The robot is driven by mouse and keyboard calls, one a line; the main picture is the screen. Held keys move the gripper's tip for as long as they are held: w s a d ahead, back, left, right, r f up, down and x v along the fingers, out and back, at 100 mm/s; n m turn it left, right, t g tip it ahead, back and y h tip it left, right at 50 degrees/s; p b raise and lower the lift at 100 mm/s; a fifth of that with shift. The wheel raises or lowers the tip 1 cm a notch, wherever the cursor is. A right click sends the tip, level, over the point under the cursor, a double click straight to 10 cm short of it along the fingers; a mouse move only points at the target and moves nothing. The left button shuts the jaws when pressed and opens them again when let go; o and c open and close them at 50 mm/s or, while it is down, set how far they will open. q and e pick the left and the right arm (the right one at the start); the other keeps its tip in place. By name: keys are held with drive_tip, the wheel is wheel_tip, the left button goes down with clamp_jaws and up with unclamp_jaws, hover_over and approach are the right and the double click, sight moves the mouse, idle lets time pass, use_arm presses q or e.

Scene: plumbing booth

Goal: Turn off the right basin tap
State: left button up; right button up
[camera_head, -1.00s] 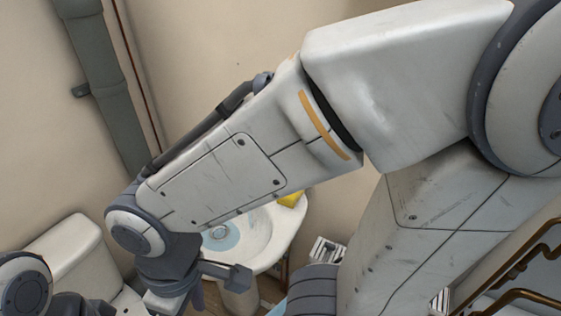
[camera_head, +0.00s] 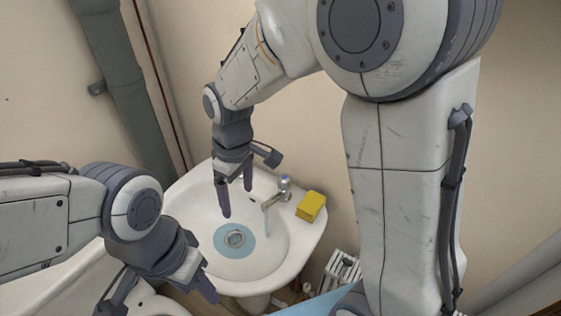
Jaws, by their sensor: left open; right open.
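The basin tap (camera_head: 277,194) is a chrome tap on the back right of the white basin (camera_head: 307,242). A thin stream of water (camera_head: 266,224) falls from its spout, and a little blue water lies around the drain (camera_head: 235,238). My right gripper (camera_head: 236,201) is open and points down over the basin, to the left of the tap and apart from it. My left gripper (camera_head: 165,300) is open at the lower left, in front of the basin's left side. A second tap is not visible; my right gripper hides part of the basin's back.
A yellow sponge (camera_head: 311,206) lies on the basin rim just right of the tap. A white toilet (camera_head: 75,285) stands at the lower left. A grey pipe (camera_head: 118,75) runs down the wall. A white slatted object (camera_head: 341,272) is below right of the basin.

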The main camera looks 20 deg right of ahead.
drive_tip(key=w+d+f+p, duration=0.2)
drive_tip(key=w+d, duration=0.5)
drive_tip(key=w, duration=0.3)
drive_tip(key=n+p, duration=0.2)
drive_tip(key=p, duration=0.1)
hover_over(285, 177)
wheel_tip(285, 177, down, 6)
drive_tip(key=shift+h, duration=0.3)
wheel_tip(285, 177, down, 10)
drive_tip(key=p, duration=0.3)
drive_tip(key=shift+r, duration=0.1)
use_arm(q)
wheel_tip(285, 177, up, 10)
drive_tip(key=shift+d+f, duration=0.15)
drive_tip(key=shift+f, duration=0.05)
use_arm(e)
drive_tip(key=shift+f, duration=0.7)
drive_tip(key=c, duration=1.4)
